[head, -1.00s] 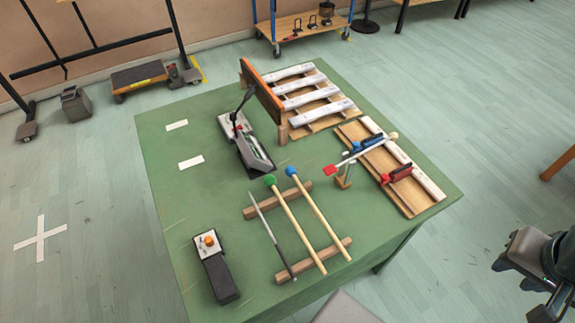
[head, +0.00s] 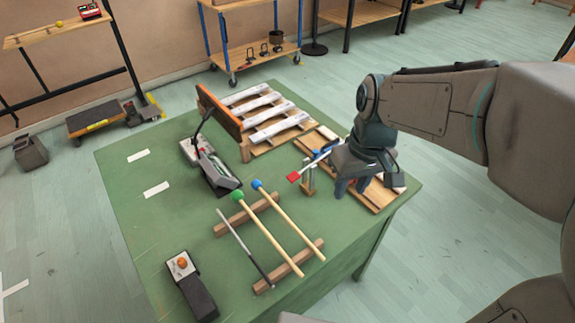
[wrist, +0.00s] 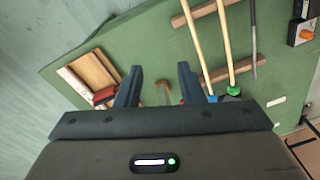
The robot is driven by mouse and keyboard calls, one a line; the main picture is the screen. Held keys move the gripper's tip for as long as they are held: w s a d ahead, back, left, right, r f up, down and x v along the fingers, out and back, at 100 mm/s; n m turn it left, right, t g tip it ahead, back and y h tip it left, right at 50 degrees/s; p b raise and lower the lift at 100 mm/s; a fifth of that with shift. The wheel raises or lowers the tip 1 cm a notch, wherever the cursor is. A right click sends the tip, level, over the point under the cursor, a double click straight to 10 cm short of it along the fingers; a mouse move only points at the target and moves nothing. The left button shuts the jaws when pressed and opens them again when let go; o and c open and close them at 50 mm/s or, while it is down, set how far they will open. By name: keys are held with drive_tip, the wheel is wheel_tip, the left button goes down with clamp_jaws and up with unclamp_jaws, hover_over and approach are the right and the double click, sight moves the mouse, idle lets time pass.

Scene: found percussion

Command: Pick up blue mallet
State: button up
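The blue mallet (head: 290,220) has a pale wooden stick and a round blue head. It lies across two wooden rails on the green table, right of the green mallet (head: 266,228). In the wrist view the blue mallet (wrist: 205,50) lies right of my fingers, its blue head close to the right finger. My gripper (head: 351,188) points down over the table's right side, right of the blue mallet and apart from it. In the wrist view my gripper (wrist: 160,75) is open, with nothing held between its fingers.
A thin dark-ended stick (head: 246,248) shares the rails (head: 292,268). A red-tipped stick (head: 294,176) on a small stand is near my gripper. A white-barred wooden instrument (head: 272,118), a pedal device (head: 208,163) and a black box with an orange knob (head: 190,285) stand around.

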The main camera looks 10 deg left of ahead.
drive_tip(key=w+a+f+n+g, duration=0.2)
drive_tip(key=a+f+n, duration=0.2)
drive_tip(key=a, duration=0.5)
drive_tip(key=b, duration=0.1)
approach(286, 218)
wheel_tip(286, 218, down, 3)
drive_tip(key=s+d, duration=0.2)
drive_tip(key=s, duration=0.1)
drive_tip(key=shift+s+d+f, duration=0.1)
drive_tip(key=shift+f, duration=1.3)
drive_tip(key=shift+s+f, duration=0.15)
drive_tip(key=shift+f, duration=1.2)
clamp_jaws()
